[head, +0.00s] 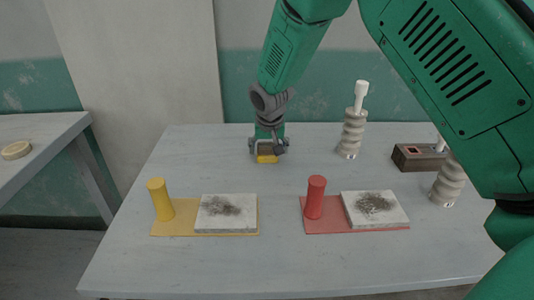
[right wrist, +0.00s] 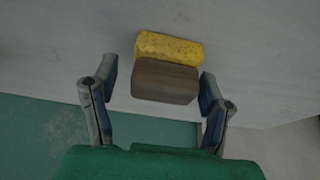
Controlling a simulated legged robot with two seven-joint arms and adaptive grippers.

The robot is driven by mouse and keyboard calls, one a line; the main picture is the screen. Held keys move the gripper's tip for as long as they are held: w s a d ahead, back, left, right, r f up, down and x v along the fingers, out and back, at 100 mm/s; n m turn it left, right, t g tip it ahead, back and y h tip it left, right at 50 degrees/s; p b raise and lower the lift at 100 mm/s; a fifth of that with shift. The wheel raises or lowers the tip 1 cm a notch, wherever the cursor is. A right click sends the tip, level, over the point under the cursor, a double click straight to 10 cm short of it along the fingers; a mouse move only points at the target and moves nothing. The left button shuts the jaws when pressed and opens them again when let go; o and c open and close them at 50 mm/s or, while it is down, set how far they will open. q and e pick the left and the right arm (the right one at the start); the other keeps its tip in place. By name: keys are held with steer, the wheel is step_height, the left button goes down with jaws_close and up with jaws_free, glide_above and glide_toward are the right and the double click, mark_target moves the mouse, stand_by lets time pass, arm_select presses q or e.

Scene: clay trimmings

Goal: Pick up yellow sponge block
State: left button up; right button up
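The yellow sponge block (head: 267,159) is at the back middle of the table, under my right gripper (head: 268,149). In the right wrist view the yellow sponge (right wrist: 168,47) has a brown block-like part (right wrist: 165,80) against it, on the side toward my gripper. My right gripper (right wrist: 158,92) is open, with its fingers on either side of the brown part and a gap on each side. Most of the sponge is hidden by the gripper in the head view. My left gripper is not in view.
A yellow cylinder (head: 160,199) and a red cylinder (head: 315,197) stand on matching mats beside smudged white slabs (head: 226,213) (head: 375,208). Ribbed pale posts (head: 351,136) (head: 448,183) and a brown box (head: 416,158) stand at the right. A side table (head: 40,135) holds a round disc (head: 16,150).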

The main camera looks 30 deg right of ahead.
mark_target(267, 144)
steer(key=shift+d+f, duration=0.1)
steer(key=shift+d, duration=0.1)
steer(key=c, duration=0.8)
steer(key=shift+a+r, duration=0.2)
steer(key=shift+a, duration=0.4)
steer(key=r, duration=0.3)
steer(key=r+p, duration=0.1)
steer(key=r, duration=0.2)
steer(key=d+r+p, duration=0.1)
steer(key=r, duration=0.2)
steer(key=shift+r, duration=0.1)
steer(key=shift+a+r, duration=0.15)
steer(key=shift+r, duration=0.1)
steer(key=shift+a+r, duration=0.1)
steer(key=shift+a, duration=0.25)
steer(key=shift+o, duration=1)
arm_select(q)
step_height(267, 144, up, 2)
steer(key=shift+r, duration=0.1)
arm_select(e)
steer(key=shift+d, duration=0.1)
steer(key=shift+c, duration=0.2)
